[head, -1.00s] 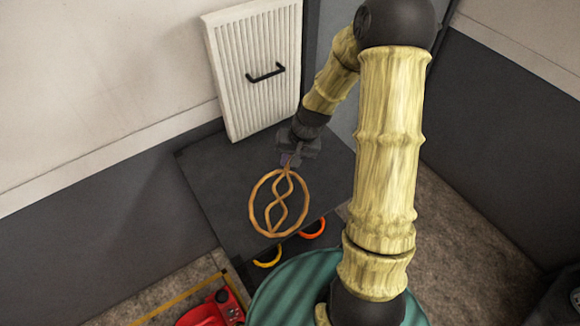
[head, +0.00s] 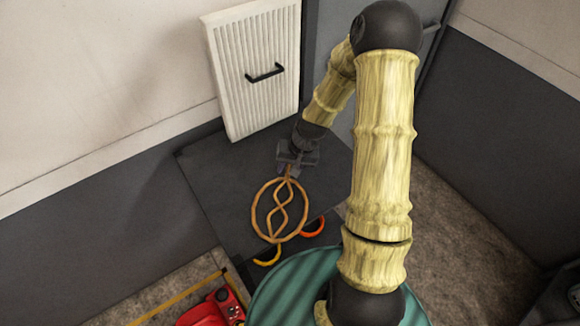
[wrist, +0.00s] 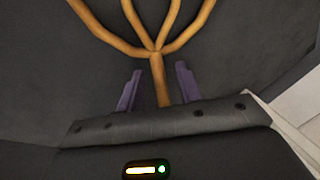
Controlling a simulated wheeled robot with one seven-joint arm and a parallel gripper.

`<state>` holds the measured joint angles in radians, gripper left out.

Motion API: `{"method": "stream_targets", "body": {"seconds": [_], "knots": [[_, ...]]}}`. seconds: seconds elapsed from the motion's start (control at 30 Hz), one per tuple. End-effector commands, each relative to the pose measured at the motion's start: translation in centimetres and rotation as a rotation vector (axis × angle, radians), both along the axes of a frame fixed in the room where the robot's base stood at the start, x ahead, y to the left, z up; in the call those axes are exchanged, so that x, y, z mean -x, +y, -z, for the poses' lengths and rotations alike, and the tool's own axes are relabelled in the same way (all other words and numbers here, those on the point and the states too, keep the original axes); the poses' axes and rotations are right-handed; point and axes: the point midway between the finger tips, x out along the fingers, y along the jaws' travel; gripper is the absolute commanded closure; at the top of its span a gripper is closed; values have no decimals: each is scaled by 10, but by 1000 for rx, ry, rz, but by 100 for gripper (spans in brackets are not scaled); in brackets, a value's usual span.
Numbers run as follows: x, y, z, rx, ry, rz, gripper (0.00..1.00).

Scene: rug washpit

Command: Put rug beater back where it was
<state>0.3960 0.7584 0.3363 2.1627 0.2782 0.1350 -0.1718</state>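The rug beater (head: 281,211) is a tan cane loop with a wavy inner pattern. It is in the middle of the head view, above the dark tabletop, its loop toward me. My gripper (head: 288,170) holds it by the stem. In the wrist view the stem (wrist: 159,72) runs between the two purple fingers of my gripper (wrist: 160,85), and the loop points away. Some gap shows beside the stem; the contact lower down is hidden by the gripper body.
The dark tabletop (head: 215,185) has a yellow hook (head: 267,257) and an orange hook (head: 313,229) at its near edge. A white ribbed panel (head: 255,70) with a black handle stands behind. A red object (head: 212,310) lies at lower left, beside a teal ribbed round surface (head: 290,285).

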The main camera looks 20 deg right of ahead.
Motion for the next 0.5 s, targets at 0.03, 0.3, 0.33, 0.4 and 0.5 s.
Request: {"method": "stream_targets", "body": {"seconds": [0.03, 0.3, 0.33, 0.4, 0.5], "knots": [[0, 0, 0, 0, 0, 0, 64], [0, -2, -2, 0, -1, 2, 64], [0, -2, -3, 0, -1, 2, 64], [0, -3, -8, 1, -4, 3, 64], [2, -6, -17, 2, -5, 4, 64]]}}
